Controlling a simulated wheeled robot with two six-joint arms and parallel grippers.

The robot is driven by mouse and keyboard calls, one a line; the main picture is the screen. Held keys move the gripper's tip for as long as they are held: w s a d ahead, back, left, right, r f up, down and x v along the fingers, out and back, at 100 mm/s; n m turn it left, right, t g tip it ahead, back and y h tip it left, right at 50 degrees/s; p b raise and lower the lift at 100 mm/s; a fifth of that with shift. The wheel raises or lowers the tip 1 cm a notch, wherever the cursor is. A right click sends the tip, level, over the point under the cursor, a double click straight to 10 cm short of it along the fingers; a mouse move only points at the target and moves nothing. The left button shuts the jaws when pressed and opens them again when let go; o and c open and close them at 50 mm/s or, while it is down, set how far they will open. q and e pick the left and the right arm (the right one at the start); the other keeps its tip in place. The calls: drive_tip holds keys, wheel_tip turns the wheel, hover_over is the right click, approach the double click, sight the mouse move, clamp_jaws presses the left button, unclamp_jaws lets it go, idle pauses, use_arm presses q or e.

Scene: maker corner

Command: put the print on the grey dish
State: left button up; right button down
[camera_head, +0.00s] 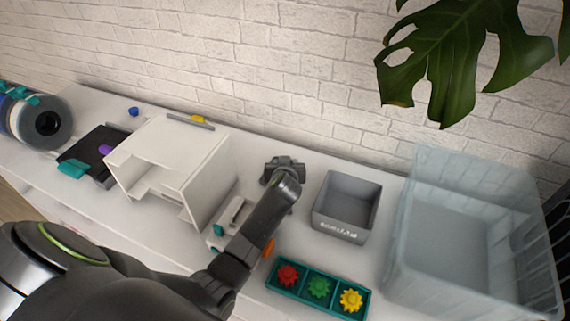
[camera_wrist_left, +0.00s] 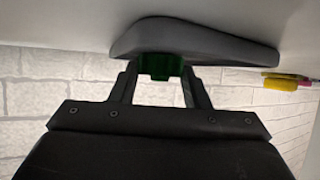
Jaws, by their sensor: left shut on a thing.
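My left gripper (camera_head: 284,164) is above the white bench, between the white box-shaped frame and the grey bin. In the left wrist view the gripper (camera_wrist_left: 161,72) is shut on a dark green print (camera_wrist_left: 160,65). A smooth grey dish (camera_wrist_left: 230,47) lies on the bench right at the fingertips, behind the print. I cannot tell whether the print touches the dish. In the head view my own arm and gripper hide the print, and I cannot make out the dish. My right gripper is not in view.
The white frame (camera_head: 165,158) stands to the left, the grey bin (camera_head: 346,231) to the right, and a clear crate (camera_head: 470,278) farther right. A teal tray (camera_head: 334,280) with red, green and yellow gears is in front. A yellow-and-grey tool (camera_head: 192,121) lies near the wall.

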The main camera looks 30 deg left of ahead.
use_arm(q)
drive_tip(key=shift+f, duration=0.2)
drive_tip(key=o, duration=0.7)
drive_tip(key=shift+r, duration=0.1)
drive_tip(key=shift+c, duration=0.2)
drive_tip(key=shift+r, duration=0.15)
drive_tip(key=shift+s+d+r, duration=0.1)
drive_tip(key=shift+s, duration=0.05)
drive_tip(key=v, duration=1.1)
drive_tip(key=shift+s+r, duration=0.15)
drive_tip(key=shift+s, duration=0.15)
